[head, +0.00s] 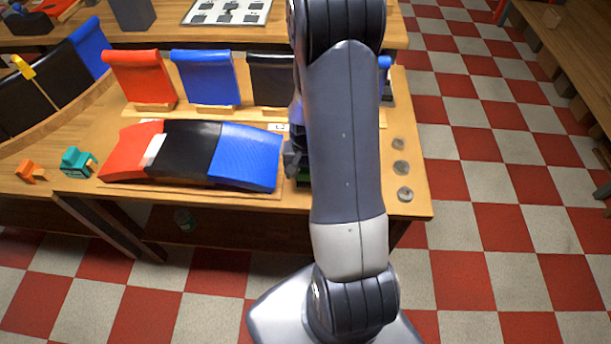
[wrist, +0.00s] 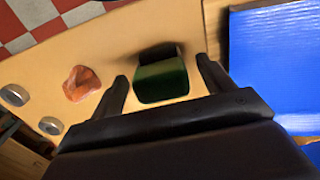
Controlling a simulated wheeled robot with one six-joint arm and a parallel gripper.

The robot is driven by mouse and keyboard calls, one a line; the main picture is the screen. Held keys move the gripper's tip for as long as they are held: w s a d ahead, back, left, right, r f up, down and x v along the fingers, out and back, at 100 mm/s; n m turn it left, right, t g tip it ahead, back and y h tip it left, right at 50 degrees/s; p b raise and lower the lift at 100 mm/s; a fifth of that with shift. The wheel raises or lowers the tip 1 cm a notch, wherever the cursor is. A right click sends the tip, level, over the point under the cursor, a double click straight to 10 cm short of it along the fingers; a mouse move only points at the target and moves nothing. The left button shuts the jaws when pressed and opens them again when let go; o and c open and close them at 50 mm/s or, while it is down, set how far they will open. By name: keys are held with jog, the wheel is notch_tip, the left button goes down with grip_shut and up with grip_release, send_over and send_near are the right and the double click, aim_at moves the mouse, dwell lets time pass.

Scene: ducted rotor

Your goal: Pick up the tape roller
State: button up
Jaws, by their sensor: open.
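A green piece with a dark cylindrical-looking part along its far side (wrist: 163,82) lies on the table between my fingertips in the wrist view. It may be the tape roller, but I cannot tell for certain. A bit of green shows low beside my arm in the head view (head: 304,178). My gripper (wrist: 162,68) is open, with one finger on each side of the green piece and a gap to each. In the head view, my arm hides most of this spot.
A blue curved panel (head: 246,156) lies close on the left, beside black and red ones. An orange-red lump (wrist: 81,84) and grey discs (head: 400,168) lie near. Upright panels (head: 204,78) stand behind. A teal tool (head: 77,162) and orange tool (head: 31,171) are far left.

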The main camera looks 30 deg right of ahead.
jog(key=shift+f, duration=1.35)
jog(key=shift+c, duration=0.5)
jog(key=shift+w, duration=0.1)
jog(key=c, duration=1.1)
jog(key=shift+r, duration=0.1)
jog(key=shift+c, duration=0.2)
notch_tip(320, 180, up, 10)
jog(key=shift+f, duration=0.1)
jog(key=o, duration=0.6)
jog(key=shift+c, duration=1.6)
